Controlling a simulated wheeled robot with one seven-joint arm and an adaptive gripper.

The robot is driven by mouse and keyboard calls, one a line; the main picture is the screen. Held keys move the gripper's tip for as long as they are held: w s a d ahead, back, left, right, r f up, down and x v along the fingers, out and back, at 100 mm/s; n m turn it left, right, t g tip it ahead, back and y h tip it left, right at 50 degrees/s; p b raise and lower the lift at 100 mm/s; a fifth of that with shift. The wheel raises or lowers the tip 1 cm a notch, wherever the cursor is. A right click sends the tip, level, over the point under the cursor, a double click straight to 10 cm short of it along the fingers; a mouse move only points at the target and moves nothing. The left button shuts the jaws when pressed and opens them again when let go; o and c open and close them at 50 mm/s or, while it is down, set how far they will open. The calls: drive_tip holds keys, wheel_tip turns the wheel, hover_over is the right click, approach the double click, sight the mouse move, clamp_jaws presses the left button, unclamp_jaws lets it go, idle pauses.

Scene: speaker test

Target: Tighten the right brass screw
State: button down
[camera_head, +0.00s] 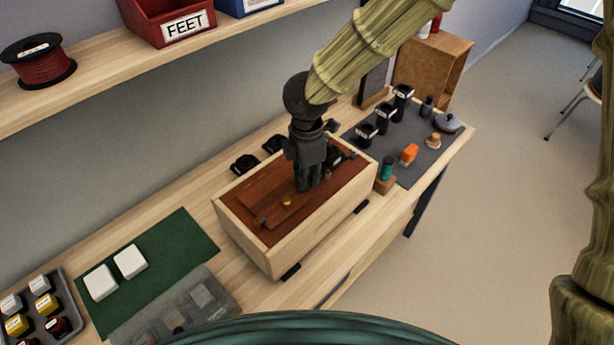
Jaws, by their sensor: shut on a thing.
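An open pale wooden speaker box (315,228) lies on the bench with a reddish-brown panel inside. A small brass piece (287,203), which looks like a screw, stands just left of my gripper's fingertips. Another brass piece (257,222) lies further left near the panel's left end. My dark gripper (307,186) points down into the box, with its fingers close together at the panel. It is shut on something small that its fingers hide. I cannot tell whether this is the right brass screw.
Right of the box, a grey mat (395,139) holds dark cylinders, an orange piece (409,154) and other small parts. A teal-topped piece (387,168) stands beside the box. Left are a green mat (190,236) with white blocks and a clear case (205,296). A shelf (110,75) overhangs behind.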

drive_tip(key=shift+s+f, duration=0.15)
drive_tip(key=c, duration=1.4)
unclamp_jaws()
drive_tip(key=shift+c, duration=0.2)
drive_tip(key=shift+w+r, duration=0.2)
drive_tip(key=shift+r, duration=0.35)
wheel_tip(320, 180, up, 11)
